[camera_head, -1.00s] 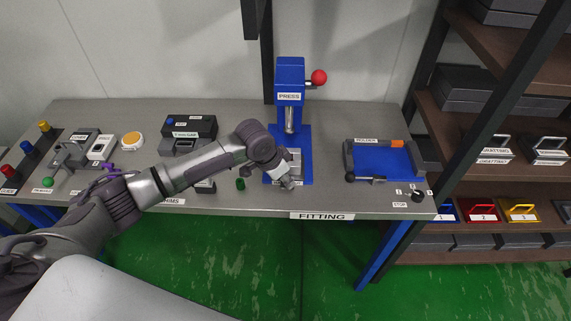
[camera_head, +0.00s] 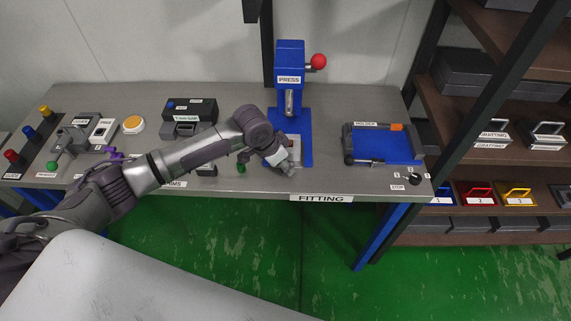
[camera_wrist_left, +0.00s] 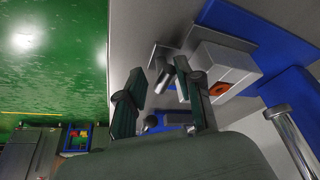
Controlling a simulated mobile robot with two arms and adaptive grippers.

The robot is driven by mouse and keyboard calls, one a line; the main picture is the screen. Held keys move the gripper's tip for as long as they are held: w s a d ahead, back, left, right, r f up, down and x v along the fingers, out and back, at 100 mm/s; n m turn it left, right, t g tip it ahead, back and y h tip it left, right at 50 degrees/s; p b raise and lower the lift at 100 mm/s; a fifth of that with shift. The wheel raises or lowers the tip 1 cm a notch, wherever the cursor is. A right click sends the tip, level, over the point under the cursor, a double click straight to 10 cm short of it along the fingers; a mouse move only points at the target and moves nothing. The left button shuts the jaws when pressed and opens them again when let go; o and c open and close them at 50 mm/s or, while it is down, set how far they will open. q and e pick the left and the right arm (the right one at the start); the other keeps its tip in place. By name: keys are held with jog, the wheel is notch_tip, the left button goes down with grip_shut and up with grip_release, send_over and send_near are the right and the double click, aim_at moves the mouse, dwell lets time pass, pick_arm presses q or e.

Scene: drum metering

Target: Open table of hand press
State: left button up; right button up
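The hand press (camera_head: 289,68) is blue with a red ball on its lever and stands at the back of the grey bench. Its blue base (camera_head: 304,148) carries a grey block-shaped table (camera_head: 294,141), partly hidden by my arm. In the left wrist view the table (camera_wrist_left: 226,66) shows an orange-rimmed round opening and a short grey handle (camera_wrist_left: 165,77) on its near side. My left gripper (camera_head: 288,165) is at the front of the table. In the wrist view its fingers (camera_wrist_left: 158,68) are apart, with the handle near the gap between the tips; contact is unclear. My right gripper is out of view.
A holder (camera_head: 384,147) with a blue plate lies right of the press, near a black knob (camera_head: 415,179). A dark box (camera_head: 190,112) and an orange button (camera_head: 133,124) are left. A shelf rack (camera_head: 500,180) stands right.

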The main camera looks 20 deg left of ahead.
pick_arm(q)
jog(key=v, duration=1.1)
jog(key=shift+w, duration=0.1)
